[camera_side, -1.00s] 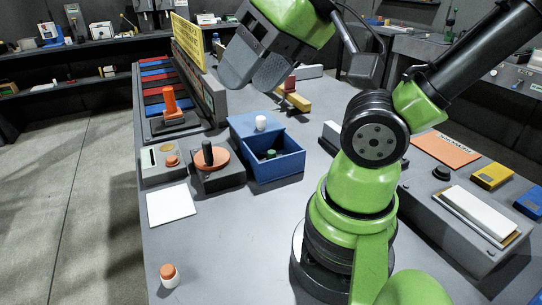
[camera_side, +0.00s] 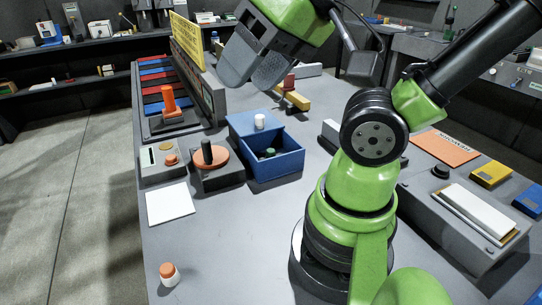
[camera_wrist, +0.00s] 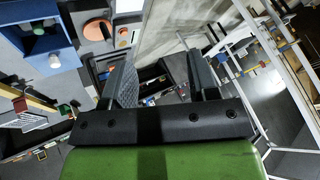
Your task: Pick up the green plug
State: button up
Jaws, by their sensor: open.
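The green plug (camera_side: 270,153) sits low inside the open part of a blue box (camera_side: 276,167) in the side view; only its top shows above the wall. The blue box (camera_wrist: 60,46) also shows at the upper left of the wrist view. My gripper (camera_side: 256,68) hangs in the air above and behind the box, tilted, with its jaws apart and nothing between them. In the wrist view my gripper (camera_wrist: 162,72) has its two fingers spread and empty, pointing off to one side of the box.
A white knob (camera_side: 260,122) stands on the box's blue lid. An orange disc with a black handle (camera_side: 208,153) is left of the box. A white sheet (camera_side: 168,204) and a white and orange button (camera_side: 168,273) lie nearer. The table front is mostly clear.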

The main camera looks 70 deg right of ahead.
jog(key=shift+o, duration=0.5)
jog(key=shift+w, duration=0.1)
jog(key=m+g+h, duration=0.3)
jog(key=g, duration=0.3)
send_near(271, 150)
notch_tip(271, 150, down, 5)
jog(key=shift+d+f, duration=0.1)
jog(key=shift+d, duration=0.05)
jog(key=shift+w+d+f, duration=0.1)
jog(key=shift+w+f, duration=0.05)
jog(key=shift+f, duration=0.8)
jog(key=shift+w+d+f, duration=0.1)
jog(key=shift+w+f, duration=0.1)
jog(key=shift+f, duration=0.75)
jog(key=shift+w+d+f, duration=0.15)
jog(key=shift+f, duration=0.8)
jog(key=c, duration=1.1)
jog(key=shift+o, duration=0.2)
